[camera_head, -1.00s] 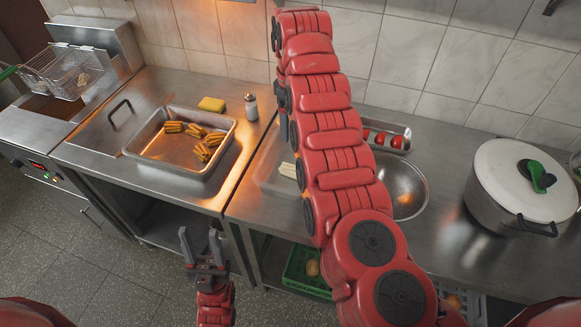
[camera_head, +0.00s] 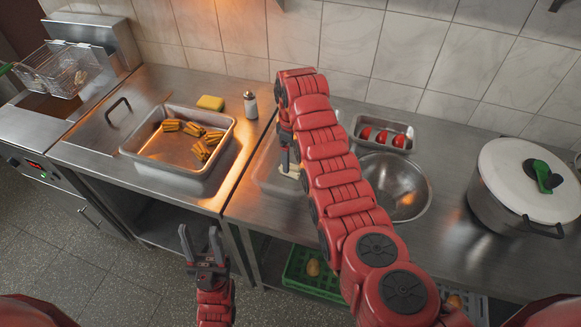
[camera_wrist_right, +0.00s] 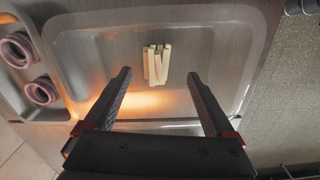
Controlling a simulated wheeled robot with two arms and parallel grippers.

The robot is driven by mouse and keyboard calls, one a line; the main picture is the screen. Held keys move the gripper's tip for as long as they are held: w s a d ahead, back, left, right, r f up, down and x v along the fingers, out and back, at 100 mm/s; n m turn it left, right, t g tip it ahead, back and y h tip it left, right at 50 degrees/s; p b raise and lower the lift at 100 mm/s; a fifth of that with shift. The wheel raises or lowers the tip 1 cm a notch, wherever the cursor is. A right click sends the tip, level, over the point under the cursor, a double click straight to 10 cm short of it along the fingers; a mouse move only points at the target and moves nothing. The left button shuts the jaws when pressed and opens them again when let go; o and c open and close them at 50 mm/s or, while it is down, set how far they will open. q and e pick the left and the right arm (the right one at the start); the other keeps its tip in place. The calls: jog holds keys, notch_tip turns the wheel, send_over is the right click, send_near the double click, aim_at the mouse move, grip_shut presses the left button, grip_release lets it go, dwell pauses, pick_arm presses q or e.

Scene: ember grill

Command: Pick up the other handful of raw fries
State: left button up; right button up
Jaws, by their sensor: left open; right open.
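A small handful of pale raw fries (camera_wrist_right: 157,64) lies in a shallow tray (camera_wrist_right: 85,50) in the right wrist view. In the head view the fries (camera_head: 291,172) are mostly hidden by my right gripper and arm, and the tray (camera_head: 268,178) shows beside them. My right gripper (camera_wrist_right: 158,75) is open above the tray, with the fries between and slightly beyond its fingertips, apart from both fingers. My left gripper (camera_head: 201,240) is open and empty, low in front of the counter.
A steel pan (camera_head: 223,150) with several golden fry bundles stands on the left counter, near a yellow sponge (camera_head: 210,103) and a shaker (camera_head: 251,105). A fryer basket (camera_head: 65,70) is far left.

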aim_at(295, 167)
jog(key=shift+s+d+f+p, duration=0.1)
jog(key=shift+f+p, duration=0.15)
jog(key=shift+p, duration=0.1)
jog(key=f, duration=0.3)
jog(key=shift+w+d+f+p, duration=0.3)
jog(key=shift+d+f+p, duration=0.05)
jog(key=shift+f+p, duration=0.05)
jog(key=shift+f, duration=0.55)
grip_shut()
jog(key=shift+r, duration=0.1)
